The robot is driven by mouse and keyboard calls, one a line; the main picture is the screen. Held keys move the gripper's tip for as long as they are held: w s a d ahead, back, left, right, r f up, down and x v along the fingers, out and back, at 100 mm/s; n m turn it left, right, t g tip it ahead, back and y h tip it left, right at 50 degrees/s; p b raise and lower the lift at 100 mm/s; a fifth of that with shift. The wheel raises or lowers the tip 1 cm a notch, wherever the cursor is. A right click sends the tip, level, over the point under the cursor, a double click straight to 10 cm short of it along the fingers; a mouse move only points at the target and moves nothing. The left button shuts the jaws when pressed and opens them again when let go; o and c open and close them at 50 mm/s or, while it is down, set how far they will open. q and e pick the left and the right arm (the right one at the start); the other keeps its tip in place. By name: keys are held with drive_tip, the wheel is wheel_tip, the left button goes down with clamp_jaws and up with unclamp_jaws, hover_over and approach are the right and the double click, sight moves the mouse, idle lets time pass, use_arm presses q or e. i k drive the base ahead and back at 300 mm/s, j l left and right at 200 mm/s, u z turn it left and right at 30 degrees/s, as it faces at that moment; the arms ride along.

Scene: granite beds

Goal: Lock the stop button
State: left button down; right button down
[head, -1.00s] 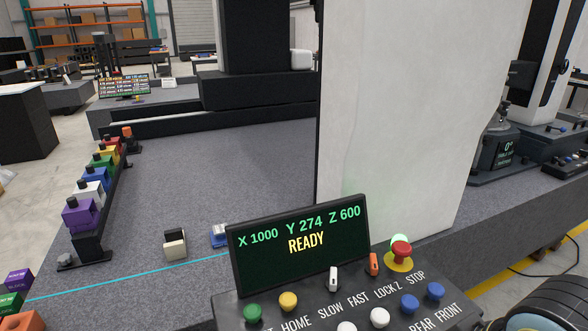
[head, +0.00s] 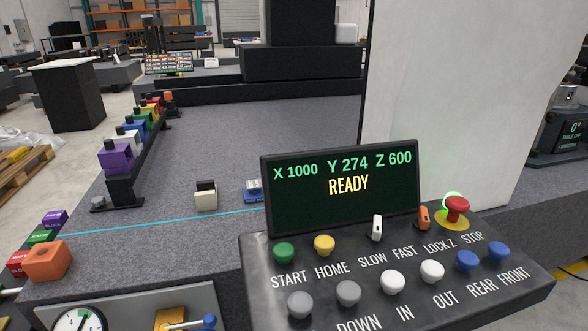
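The stop button (head: 457,207) is a red mushroom head on a yellow base at the right end of the control panel (head: 262,290), above the word STOP. A green glowing ring shows just behind it. The button stands up from its base, and nothing touches it. The display (head: 340,205) on the panel reads X 1000, Y 274, Z 600 and READY. An orange switch (head: 424,218) by LOCK Z and a white switch (head: 377,228) by SLOW FAST sit left of the button. Neither gripper is in view.
Several coloured push buttons, such as the green start button (head: 283,253), crowd the panel. The granite bed (head: 240,140) lies behind, with a row of coloured blocks (head: 115,157) at left. A tall pale column (head: 450,100) rises behind the stop button. A gauge (head: 79,322) is at lower left.

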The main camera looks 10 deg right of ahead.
sight(457, 205)
drive_tip(key=z, duration=1.3)
